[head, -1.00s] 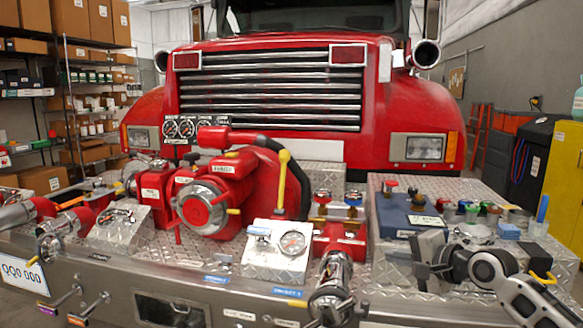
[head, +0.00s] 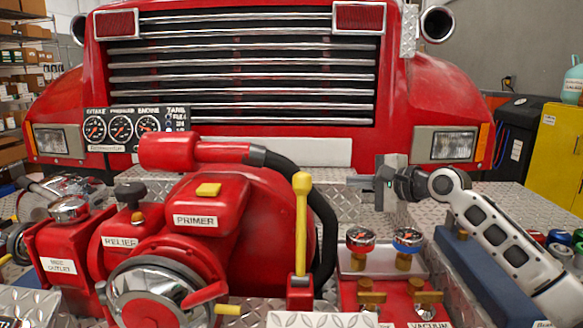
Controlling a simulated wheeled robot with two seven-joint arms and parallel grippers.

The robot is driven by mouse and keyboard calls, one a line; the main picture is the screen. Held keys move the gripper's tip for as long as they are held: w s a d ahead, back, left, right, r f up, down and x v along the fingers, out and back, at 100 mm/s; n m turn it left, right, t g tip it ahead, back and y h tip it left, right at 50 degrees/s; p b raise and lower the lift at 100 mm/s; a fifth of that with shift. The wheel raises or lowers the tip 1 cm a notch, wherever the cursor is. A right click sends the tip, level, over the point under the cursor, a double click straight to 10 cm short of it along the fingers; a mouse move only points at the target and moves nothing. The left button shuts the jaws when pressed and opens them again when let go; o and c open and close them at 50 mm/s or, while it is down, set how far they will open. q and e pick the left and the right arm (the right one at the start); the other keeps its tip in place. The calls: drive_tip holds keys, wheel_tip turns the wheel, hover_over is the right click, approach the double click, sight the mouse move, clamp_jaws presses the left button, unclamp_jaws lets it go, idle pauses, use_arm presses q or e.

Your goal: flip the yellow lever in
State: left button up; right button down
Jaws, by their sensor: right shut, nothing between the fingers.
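The yellow lever (head: 302,222) stands upright with its round knob on top. Its base is a small red block to the right of the red pump housing (head: 262,215), and a black hose passes behind it. My right gripper (head: 360,182) comes in from the right. It is shut and empty, with its fingers pointing left toward the lever. It is at about the height of the lever's knob, with a clear gap between them in the picture. My left gripper is not in view.
Two gauges (head: 360,236) on brass valves stand to the right of the lever's base. The black hose (head: 325,215) curves close behind the lever. A blue box (head: 480,275) lies below my right arm. The red truck's grille (head: 240,75) closes off the back.

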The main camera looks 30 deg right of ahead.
drive_tip(key=p+x, duration=0.1)
drive_tip(key=x, duration=0.3)
drive_tip(key=p+x, duration=0.1)
drive_tip(key=x, duration=0.4)
drive_tip(key=shift+w+a+r, duration=0.15)
drive_tip(key=shift+w+r, duration=0.05)
drive_tip(key=shift+w, duration=0.1)
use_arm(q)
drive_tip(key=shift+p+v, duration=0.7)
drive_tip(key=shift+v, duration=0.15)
use_arm(e)
drive_tip(key=shift+s+a+r, duration=0.2)
drive_tip(key=shift+s+a, duration=0.3)
drive_tip(key=shift+a, duration=0.3)
drive_tip(key=shift+s+a+r, duration=0.25)
drive_tip(key=shift+s+a, duration=0.3)
drive_tip(key=shift+a, duration=0.25)
drive_tip(key=shift+a, duration=0.1)
